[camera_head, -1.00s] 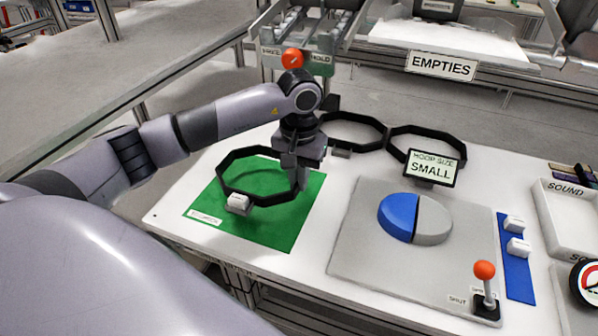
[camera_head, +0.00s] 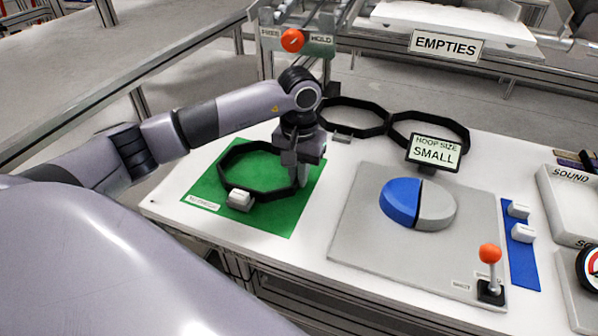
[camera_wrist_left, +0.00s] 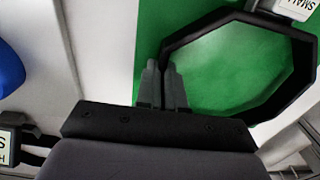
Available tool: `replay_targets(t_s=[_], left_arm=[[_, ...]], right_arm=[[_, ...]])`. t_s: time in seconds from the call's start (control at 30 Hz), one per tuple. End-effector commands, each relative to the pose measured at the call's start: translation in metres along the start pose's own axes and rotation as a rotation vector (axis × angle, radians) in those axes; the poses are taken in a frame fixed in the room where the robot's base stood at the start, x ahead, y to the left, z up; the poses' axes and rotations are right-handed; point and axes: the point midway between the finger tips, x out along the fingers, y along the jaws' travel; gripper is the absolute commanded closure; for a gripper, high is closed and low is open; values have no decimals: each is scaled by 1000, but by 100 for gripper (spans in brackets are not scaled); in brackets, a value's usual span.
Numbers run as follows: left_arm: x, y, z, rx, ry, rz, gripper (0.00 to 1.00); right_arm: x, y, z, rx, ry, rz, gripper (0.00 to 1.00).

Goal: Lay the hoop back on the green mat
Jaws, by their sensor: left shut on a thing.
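The black octagonal hoop (camera_head: 236,151) is over the green mat (camera_head: 283,219), at or very close to its surface. A white tag block (camera_head: 240,199) sits on the hoop's near side. My left gripper (camera_head: 301,182) is shut on the hoop's right side. In the left wrist view the gripper fingers (camera_wrist_left: 163,85) meet the rim of the hoop (camera_wrist_left: 220,22), with the green mat (camera_wrist_left: 150,30) beneath. Whether the hoop touches the mat is hard to tell. My right gripper is not in view.
Two more black hoops (camera_head: 350,103) lie behind, at the back of the white table. To the right are a grey board with a blue and grey disc (camera_head: 402,202), a sign reading SMALL (camera_head: 434,151) and a red-knobbed lever (camera_head: 490,256).

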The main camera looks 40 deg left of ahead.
Motion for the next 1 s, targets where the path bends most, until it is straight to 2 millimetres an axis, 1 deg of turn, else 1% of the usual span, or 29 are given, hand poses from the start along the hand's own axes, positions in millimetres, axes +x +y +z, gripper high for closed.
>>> replay_targets(t_s=[0.3, 0.33, 0.37, 0.4, 0.77, 0.87, 1.0], left_arm=[[7, 0, 0, -1, 0, -1, 100], [6, 0, 0, -1, 1, 0, 86], [6, 0, 0, -1, 1, 0, 76], [6, 0, 0, -1, 0, 0, 63], [6, 0, 0, -1, 0, 0, 62], [-6, 0, -1, -1, 4, 2, 62], [-31, 0, -1, 0, 4, 1, 62]], right_arm=[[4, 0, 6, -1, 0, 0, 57], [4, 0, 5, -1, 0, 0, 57], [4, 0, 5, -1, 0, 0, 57], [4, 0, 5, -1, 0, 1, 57], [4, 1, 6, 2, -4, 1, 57], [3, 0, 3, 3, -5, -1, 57], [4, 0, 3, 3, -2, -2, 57]])
